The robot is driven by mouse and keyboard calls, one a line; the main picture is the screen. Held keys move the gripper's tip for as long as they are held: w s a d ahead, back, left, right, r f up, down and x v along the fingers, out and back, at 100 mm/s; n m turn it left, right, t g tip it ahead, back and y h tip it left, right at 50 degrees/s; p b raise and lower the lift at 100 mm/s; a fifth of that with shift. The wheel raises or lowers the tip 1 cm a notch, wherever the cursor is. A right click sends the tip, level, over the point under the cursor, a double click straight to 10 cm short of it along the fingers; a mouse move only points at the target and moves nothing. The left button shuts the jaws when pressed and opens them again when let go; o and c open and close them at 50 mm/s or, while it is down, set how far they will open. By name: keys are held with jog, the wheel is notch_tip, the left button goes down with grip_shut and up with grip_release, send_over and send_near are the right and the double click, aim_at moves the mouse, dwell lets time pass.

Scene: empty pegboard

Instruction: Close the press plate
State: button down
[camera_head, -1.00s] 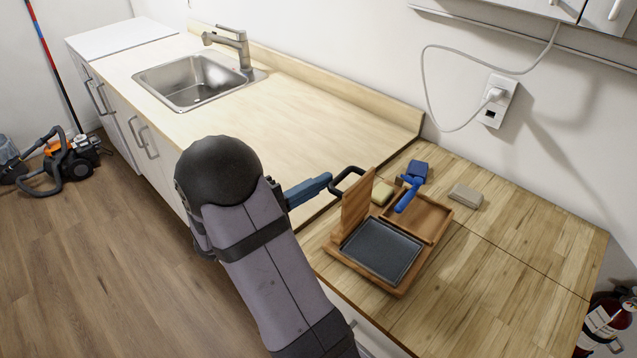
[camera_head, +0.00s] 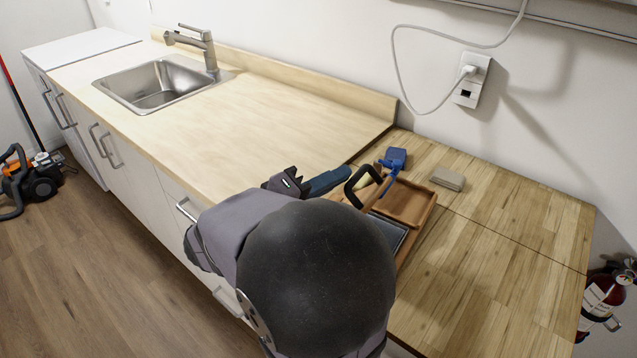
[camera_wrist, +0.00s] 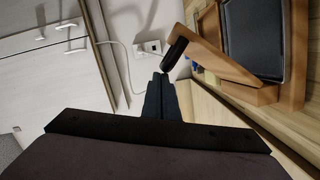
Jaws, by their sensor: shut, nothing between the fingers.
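The press plate is a wooden board with a black loop handle (camera_head: 363,186). In the wrist view the plate (camera_wrist: 222,63) stands raised off the press base, and its black handle (camera_wrist: 176,52) points toward my fingers. The base's dark pad (camera_head: 388,231) is partly hidden by my arm in the head view; the pad also shows in the wrist view (camera_wrist: 258,38). My gripper (camera_head: 340,176) is shut and empty, left of the handle. In the wrist view its blue fingertips (camera_wrist: 160,76) are close to the handle's end; I cannot tell if they touch.
A wooden tray (camera_head: 407,203) adjoins the base, with a blue tool (camera_head: 391,170) behind it. A beige block (camera_head: 447,179) lies to the right. The pale counter with the sink (camera_head: 160,85) is left, and the wooden counter at right is largely clear.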

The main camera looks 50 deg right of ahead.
jog(key=shift+s+d+f+b, duration=0.1)
jog(key=shift+s+f+b, duration=0.15)
jog(key=shift+s+b, duration=0.35)
jog(key=shift+s+d+f+b, duration=0.1)
jog(key=shift+s+f+b, duration=0.1)
jog(key=shift+s+b, duration=0.4)
jog(key=shift+s+d+f+b, duration=0.1)
jog(key=shift+s+f+b, duration=0.25)
jog(key=shift+s, duration=0.45)
jog(key=shift+r, duration=0.1)
jog(key=shift+w+a+r, duration=0.1)
jog(key=shift+w+r, duration=0.2)
jog(key=shift+r, duration=0.15)
jog(key=w+a+r+b, duration=0.1)
jog(key=a+r, duration=0.3)
jog(key=a, duration=0.6)
jog(key=shift+w, duration=0.85)
